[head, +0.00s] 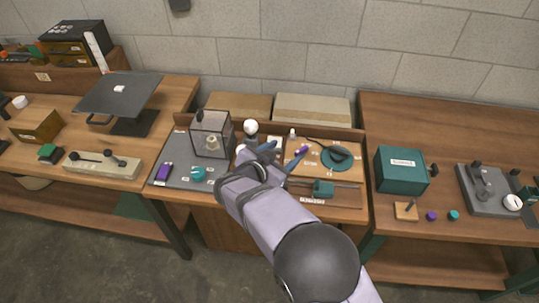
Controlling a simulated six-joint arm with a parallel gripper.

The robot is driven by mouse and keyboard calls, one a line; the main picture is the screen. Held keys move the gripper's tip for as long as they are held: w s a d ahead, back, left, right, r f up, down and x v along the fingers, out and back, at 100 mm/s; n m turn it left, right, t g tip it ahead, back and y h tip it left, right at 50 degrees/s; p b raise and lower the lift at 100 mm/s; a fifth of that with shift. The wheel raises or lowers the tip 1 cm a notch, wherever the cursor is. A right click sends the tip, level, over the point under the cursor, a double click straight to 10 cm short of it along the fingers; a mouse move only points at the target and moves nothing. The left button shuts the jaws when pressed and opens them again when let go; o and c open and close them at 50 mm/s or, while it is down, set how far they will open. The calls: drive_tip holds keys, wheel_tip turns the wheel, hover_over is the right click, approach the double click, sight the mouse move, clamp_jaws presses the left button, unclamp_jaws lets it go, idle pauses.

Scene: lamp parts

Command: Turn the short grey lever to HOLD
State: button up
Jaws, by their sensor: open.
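No lever can be picked out for sure as the short grey one, and no HOLD mark can be read at this size. A grey fixture (488,192) with dark upright levers and a white round dial stands on the right bench. A pale block (103,167) with two dark knobbed levers lies on the left bench. My gripper (286,150) is open over the middle bench, between the white ball on a dark stand (251,128) and the green disc (337,159). It is well apart from both lever fixtures. My arm hides part of the middle bench.
A clear-sided box (211,135), a teal knob (198,173) and a purple block (164,174) stand left of my gripper. A green slider block (323,188) on rails lies to its right. A green box (402,169) stands on the right bench. Gaps separate the benches.

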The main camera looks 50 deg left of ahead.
drive_tip(key=s+a+f+n+g, duration=0.2)
drive_tip(key=s+f+n+g, duration=0.1)
drive_tip(key=s, duration=0.2)
drive_tip(key=shift+a+g, duration=0.3)
drive_tip(key=shift+g, duration=0.1)
drive_tip(key=shift+w, duration=0.1)
drive_tip(key=shift+p+x, duration=0.7)
drive_tip(key=shift+x, duration=2.95)
drive_tip(key=shift+d, duration=0.1)
drive_tip(key=c, duration=1.1)
drive_tip(key=shift+o, duration=0.2)
